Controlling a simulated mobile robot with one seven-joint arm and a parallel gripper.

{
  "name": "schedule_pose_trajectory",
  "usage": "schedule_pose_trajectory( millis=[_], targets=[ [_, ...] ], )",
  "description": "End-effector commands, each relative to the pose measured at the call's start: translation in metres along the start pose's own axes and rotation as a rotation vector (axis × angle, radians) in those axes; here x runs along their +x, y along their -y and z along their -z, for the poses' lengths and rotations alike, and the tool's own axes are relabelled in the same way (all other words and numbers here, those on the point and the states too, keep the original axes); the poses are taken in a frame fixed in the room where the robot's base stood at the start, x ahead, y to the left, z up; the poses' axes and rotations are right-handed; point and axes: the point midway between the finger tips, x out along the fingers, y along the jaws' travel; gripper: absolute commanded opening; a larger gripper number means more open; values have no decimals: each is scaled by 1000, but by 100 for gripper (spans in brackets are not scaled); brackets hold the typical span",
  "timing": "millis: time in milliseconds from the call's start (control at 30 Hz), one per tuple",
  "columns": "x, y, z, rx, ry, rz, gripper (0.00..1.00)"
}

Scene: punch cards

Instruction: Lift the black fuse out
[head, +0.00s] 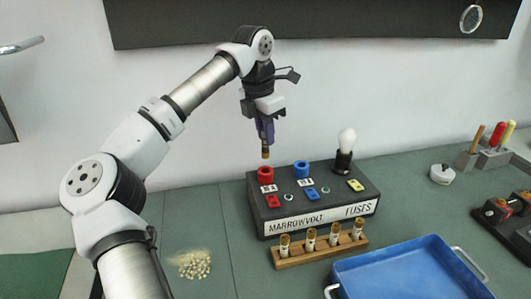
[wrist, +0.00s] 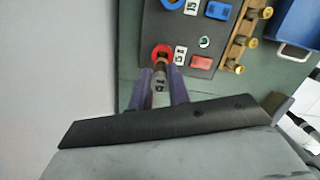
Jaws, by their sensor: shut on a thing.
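My gripper (head: 265,140) is above the left end of the black fuse box (head: 320,212). It is shut on a fuse (head: 265,154), which points down with a dark body and a brassy end. The fuse's lower end is a little above the red round socket (head: 265,173), apart from it. In the wrist view the fuse (wrist: 160,74) sits between the purple fingers (wrist: 161,88), and its end overlaps the red socket (wrist: 157,50). The fingers hide much of the fuse.
A blue socket (head: 301,168) and a light bulb (head: 346,140) are on the box. A wooden rack (head: 320,253) with several fuses stands in front, beside a blue tray (head: 405,275). Small pale beads (head: 194,265) lie left. A tool holder (head: 490,158) is at the right.

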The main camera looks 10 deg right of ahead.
Motion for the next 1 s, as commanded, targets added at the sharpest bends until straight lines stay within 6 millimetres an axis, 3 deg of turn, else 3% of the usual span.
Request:
schedule_pose_trajectory(
  millis=[100, 267, 1000],
  targets=[
    [-16, 0, -3, 0, 1, -1, 0],
    [-26, 0, -4, 1, 0, 0, 0],
    [-21, 0, -3, 0, 0, 1, 0]
  ],
)
